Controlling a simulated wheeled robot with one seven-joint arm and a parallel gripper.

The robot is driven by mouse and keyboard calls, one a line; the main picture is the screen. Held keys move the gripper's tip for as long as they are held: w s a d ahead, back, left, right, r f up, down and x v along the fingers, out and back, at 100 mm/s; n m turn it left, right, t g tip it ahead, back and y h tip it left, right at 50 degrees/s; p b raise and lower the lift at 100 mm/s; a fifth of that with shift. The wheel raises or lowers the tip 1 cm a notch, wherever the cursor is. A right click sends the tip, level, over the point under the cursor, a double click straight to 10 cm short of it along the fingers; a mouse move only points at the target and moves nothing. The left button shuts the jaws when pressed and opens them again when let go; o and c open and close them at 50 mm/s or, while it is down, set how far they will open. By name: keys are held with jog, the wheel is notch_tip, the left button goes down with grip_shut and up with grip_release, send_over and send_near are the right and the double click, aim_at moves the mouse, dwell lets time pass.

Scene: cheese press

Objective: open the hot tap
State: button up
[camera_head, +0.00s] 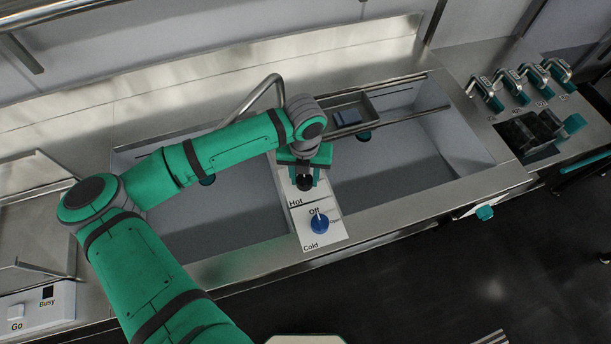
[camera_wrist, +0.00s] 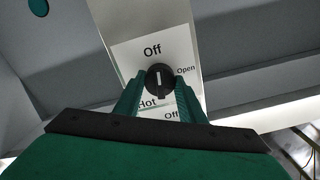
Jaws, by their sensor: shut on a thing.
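The hot tap is a round black knob (camera_wrist: 159,80) on a white plate marked Off, Open and Hot. Its white line stands upright in the wrist view, in line with the Off label above it. The Open label is to its right. My gripper (camera_wrist: 160,92) is shut on the knob, with one green finger on each side. In the head view, my gripper (camera_head: 304,176) is over the Hot end of the white panel and hides part of the knob. The blue cold knob (camera_head: 319,224) is on the same panel, nearer the front edge.
The panel (camera_head: 335,236) lies on the divider between two sink basins. A bent metal spout (camera_head: 262,92) rises behind, close to my arm. A small metal tray (camera_head: 346,116) sits at the right basin.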

aim_at(304, 177)
jog(key=m, duration=0.3)
jog(key=shift+a+m, duration=0.1)
jog(key=shift+m, duration=0.2)
jog(key=m, duration=0.4)
jog(key=shift+s+m, duration=0.1)
jog(key=shift+m, duration=0.2)
jog(key=m, duration=0.4)
jog(key=shift+m, duration=2.1)
jog(key=o, duration=1)
jog(key=shift+o, duration=0.2)
notch_tip(304, 177, up, 11)
